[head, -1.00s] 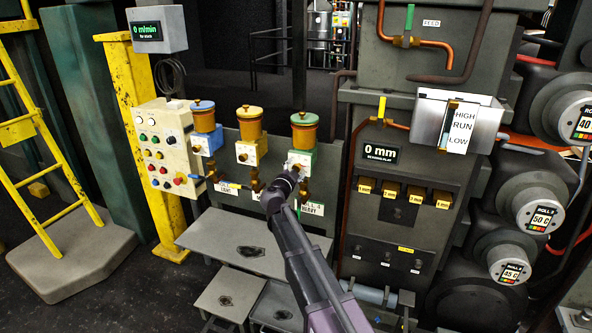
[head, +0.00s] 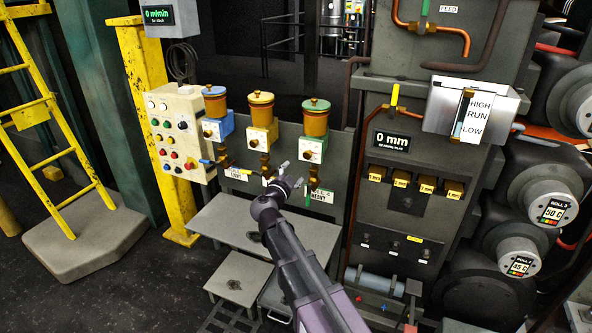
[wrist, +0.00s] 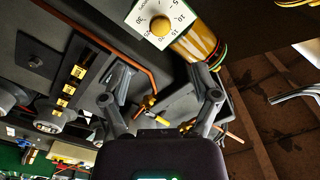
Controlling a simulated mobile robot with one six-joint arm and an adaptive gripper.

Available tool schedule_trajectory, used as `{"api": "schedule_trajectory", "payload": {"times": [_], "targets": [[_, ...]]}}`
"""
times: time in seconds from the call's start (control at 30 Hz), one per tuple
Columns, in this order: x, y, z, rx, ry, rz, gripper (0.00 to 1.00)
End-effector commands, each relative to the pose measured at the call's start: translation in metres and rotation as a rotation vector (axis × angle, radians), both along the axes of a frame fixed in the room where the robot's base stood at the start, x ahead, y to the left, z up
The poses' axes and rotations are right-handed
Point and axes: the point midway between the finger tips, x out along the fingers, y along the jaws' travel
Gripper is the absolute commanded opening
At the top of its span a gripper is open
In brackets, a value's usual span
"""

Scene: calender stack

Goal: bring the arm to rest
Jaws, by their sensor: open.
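My gripper (head: 292,174) is open and empty at the end of my raised arm. In the head view it appears in front of the green-capped orange canister (head: 315,120), below its white dial box (head: 312,150) and left of the HEAVY label (head: 322,196). In the wrist view my gripper's two fingers (wrist: 161,98) are spread apart with nothing held between them. A dial with a yellow knob (wrist: 160,25) and an amber cylinder (wrist: 195,47) lie beyond the fingers there. Whether a finger touches anything is hard to tell, but a gap seems to show.
A blue-capped canister (head: 215,103) and a yellow-capped one (head: 261,110) stand to the left. A cream button panel (head: 178,135) is beside them. A grey step (head: 235,228) sits below. Rolls (head: 550,205) and a HIGH-RUN-LOW lever box (head: 445,108) are at right. Open floor shows at lower left.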

Motion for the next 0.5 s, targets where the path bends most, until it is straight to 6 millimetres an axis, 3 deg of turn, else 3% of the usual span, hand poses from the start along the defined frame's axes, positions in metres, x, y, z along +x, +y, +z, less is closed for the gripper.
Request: {"api": "schedule_trajectory", "payload": {"times": [0.5], "targets": [[-0.0025, -0.0041, -0.0010, -0.006, 0.013, -0.010, 0.79]]}}
